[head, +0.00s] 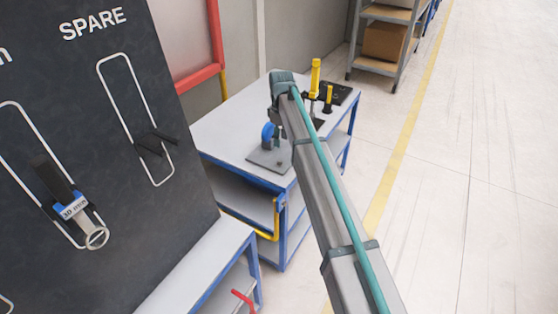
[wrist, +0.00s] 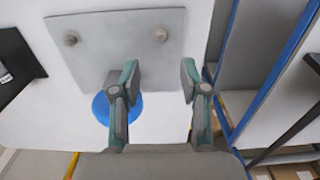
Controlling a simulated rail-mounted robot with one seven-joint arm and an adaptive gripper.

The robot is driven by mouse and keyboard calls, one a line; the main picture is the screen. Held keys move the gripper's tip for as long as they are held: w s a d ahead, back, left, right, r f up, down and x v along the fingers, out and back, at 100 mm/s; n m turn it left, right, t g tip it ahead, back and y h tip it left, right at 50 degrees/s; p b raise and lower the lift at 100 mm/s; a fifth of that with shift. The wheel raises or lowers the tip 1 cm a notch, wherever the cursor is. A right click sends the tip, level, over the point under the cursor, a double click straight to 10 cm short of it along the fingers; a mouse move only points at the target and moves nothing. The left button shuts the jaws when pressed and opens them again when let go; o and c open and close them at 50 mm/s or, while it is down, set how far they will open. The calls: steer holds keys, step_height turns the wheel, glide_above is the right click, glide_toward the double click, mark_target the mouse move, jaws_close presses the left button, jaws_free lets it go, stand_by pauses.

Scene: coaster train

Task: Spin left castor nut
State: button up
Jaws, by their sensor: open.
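A grey plate (wrist: 115,22) lies on the workbench, with one small round nut (wrist: 71,38) at its left and another (wrist: 160,34) at its right in the wrist view. Which is the task's left nut I cannot tell. A blue castor wheel (wrist: 101,108) shows partly behind my left finger. In the head view the plate (head: 268,160) and blue wheel (head: 268,132) are on the bench, partly covered by my arm. My gripper (wrist: 158,78) is open and empty, its fingertips nearer the right nut and apart from it. My fingers are not clear in the head view.
The white-topped, blue-framed workbench (head: 225,128) also bears a dark plate with a yellow post (head: 315,78) at its back right. A dark board (head: 90,190) with a hanging tool (head: 72,208) stands at left. Shelves with boxes (head: 384,42) stand behind. The floor at right is clear.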

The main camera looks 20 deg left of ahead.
mark_target(281, 162)
step_height(281, 162, down, 11)
steer(key=p, duration=0.2)
steer(key=shift+s+r+p, duration=0.1)
steer(key=shift+r+p, duration=0.1)
steer(key=shift+p, duration=0.2)
jaws_close()
